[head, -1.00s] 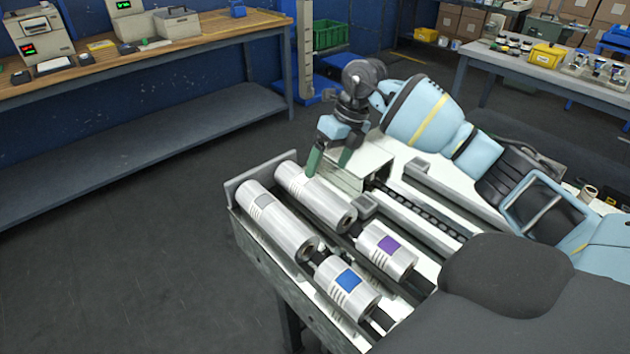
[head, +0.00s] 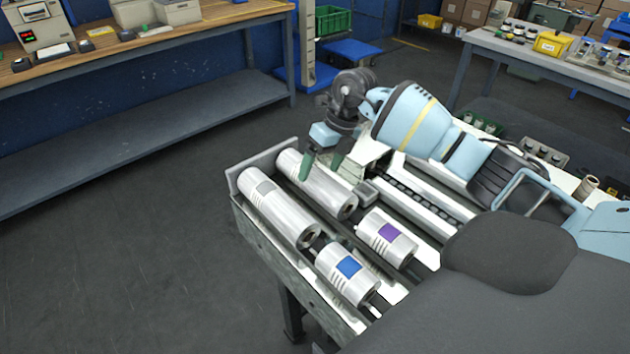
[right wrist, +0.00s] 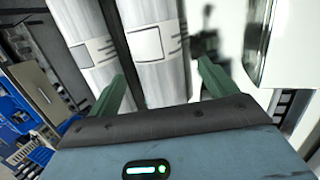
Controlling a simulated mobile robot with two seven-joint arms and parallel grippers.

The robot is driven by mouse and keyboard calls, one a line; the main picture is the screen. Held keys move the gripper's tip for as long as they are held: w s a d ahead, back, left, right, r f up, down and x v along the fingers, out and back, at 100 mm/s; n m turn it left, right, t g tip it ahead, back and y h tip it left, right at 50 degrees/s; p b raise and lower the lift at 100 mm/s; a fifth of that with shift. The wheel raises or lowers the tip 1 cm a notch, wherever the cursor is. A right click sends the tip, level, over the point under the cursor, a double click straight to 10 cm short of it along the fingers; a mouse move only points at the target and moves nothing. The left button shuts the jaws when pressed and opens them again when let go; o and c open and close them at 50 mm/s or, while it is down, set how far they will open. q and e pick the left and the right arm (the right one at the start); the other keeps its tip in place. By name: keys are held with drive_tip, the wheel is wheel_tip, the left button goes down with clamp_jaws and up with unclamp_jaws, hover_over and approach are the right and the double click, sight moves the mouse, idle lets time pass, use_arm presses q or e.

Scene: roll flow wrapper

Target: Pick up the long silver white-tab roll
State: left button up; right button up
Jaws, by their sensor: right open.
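The long silver white-tab roll (head: 325,190) lies in the rack as the back one of two long rolls. Its white tab shows in the right wrist view (right wrist: 146,43) but is hidden behind my gripper in the head view. My right gripper (head: 321,164) is open at the roll's far half, with one green finger on each side of it. In the right wrist view the roll runs between the fingers of the right gripper (right wrist: 163,78), and I cannot tell whether they touch it. My left gripper is not in view.
A long grey-tab roll (head: 285,212) lies close alongside to the left. Shorter rolls with a purple tab (head: 387,238) and a blue tab (head: 348,273) lie nearer. The rack's grey end plate (head: 262,164) stands at the far end. White machine parts sit right of the gripper.

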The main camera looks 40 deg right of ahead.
drive_tip(key=shift+x, duration=1.45)
drive_tip(key=shift+w, duration=0.1)
drive_tip(key=c, duration=1.6)
drive_tip(key=shift+r, duration=0.15)
drive_tip(key=shift+c, duration=0.3)
